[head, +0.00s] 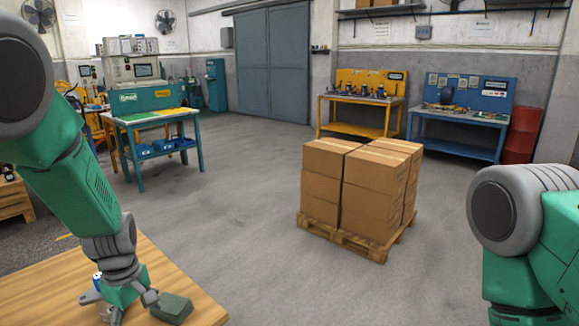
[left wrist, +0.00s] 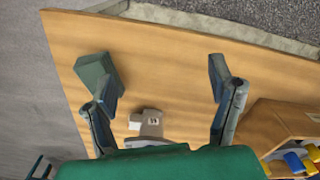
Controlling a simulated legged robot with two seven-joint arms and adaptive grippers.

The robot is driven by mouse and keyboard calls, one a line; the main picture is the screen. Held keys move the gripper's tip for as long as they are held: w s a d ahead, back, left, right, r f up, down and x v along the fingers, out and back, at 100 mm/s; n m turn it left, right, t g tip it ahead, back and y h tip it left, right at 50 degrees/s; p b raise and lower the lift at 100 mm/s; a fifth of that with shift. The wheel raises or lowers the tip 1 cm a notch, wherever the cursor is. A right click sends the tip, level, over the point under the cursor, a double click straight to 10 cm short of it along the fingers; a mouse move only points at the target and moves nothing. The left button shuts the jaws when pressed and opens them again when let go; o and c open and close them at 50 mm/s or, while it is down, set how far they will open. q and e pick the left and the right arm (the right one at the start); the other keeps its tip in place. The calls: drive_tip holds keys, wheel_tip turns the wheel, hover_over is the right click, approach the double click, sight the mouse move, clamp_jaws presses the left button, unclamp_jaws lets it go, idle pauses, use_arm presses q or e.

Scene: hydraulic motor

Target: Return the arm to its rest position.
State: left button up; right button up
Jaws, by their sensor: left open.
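My left gripper (head: 130,300) is low over the wooden table (head: 195,285) at the bottom left of the head view. In the left wrist view the left gripper (left wrist: 162,80) has its two fingers wide apart with nothing held between them. A dark green block (head: 173,308) lies on the table beside one finger; it also shows in the left wrist view (left wrist: 95,70), partly covered by that finger. A grey metal part (left wrist: 148,126) with a pale end lies on the table, partly hidden by my gripper body. My right arm shows at the right edge, but its gripper is out of view.
A wooden box (left wrist: 262,125) with blue and yellow items stands at the table's right in the left wrist view. Beyond the table, cartons (head: 375,170) sit on a pallet (head: 375,245). Workbenches line the walls. The floor between is clear.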

use_arm(q)
drive_tip(key=s+a+f+m+y, duration=0.1)
drive_tip(key=s+f+m, duration=0.6)
drive_tip(key=s+f, duration=0.6)
drive_tip(key=s+d+f+m, duration=0.1)
drive_tip(key=s+m, duration=0.3)
drive_tip(key=s, duration=0.4)
drive_tip(key=s+d+f+m+h, duration=0.1)
drive_tip(key=s+m, duration=0.3)
drive_tip(key=s, duration=0.5)
drive_tip(key=shift+s+d+f+t, duration=0.3)
drive_tip(key=shift+d+f, duration=0.1)
drive_tip(key=shift+d, duration=0.15)
drive_tip(key=shift+d, duration=0.15)
